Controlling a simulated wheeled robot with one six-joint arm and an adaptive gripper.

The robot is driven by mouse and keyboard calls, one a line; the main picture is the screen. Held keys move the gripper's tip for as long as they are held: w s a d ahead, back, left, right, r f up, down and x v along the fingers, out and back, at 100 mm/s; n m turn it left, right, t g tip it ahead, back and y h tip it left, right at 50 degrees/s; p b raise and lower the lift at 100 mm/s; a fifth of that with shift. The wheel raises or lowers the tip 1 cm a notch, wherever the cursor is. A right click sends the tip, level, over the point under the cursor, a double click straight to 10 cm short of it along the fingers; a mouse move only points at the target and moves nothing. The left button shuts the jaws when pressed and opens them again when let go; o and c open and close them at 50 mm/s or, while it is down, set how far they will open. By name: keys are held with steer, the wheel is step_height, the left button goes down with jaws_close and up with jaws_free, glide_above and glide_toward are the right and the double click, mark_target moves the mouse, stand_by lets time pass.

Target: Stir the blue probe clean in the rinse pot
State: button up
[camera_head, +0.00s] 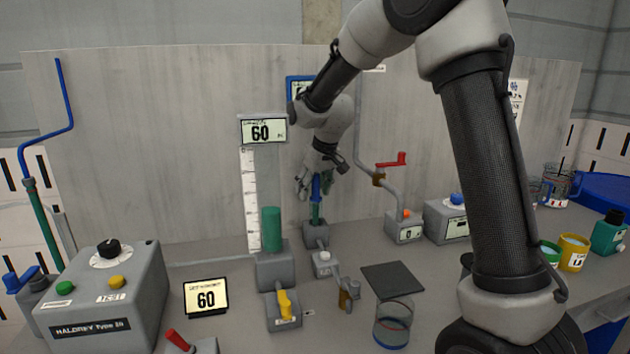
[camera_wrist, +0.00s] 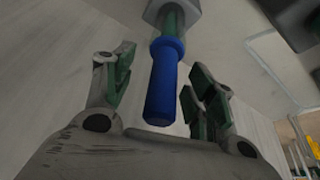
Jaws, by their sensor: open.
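The blue probe (camera_head: 316,188) stands upright in a small grey holder (camera_head: 316,234), its blue handle above a green lower part. In the wrist view the blue handle (camera_wrist: 163,85) lies between the parted fingers, with gaps on both sides. My gripper (camera_head: 310,184) is open around the handle; its fingers also show in the wrist view (camera_wrist: 160,90). No pot carries a readable rinse label; candidates are a yellow pot (camera_head: 573,253) and a green pot (camera_head: 549,253) at right, and a glass jar (camera_head: 393,325) at front.
A dark flat plate (camera_head: 393,279) is by the glass jar. A green cylinder (camera_head: 271,230) stands left of the probe, beside a ruler (camera_head: 249,200). A control box (camera_head: 103,300) fills the left front.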

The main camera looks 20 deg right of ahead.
steer(key=c, duration=1.2)
steer(key=shift+r, duration=2.45)
steer(key=shift+r, duration=0.1)
steer(key=shift+r, duration=2.35)
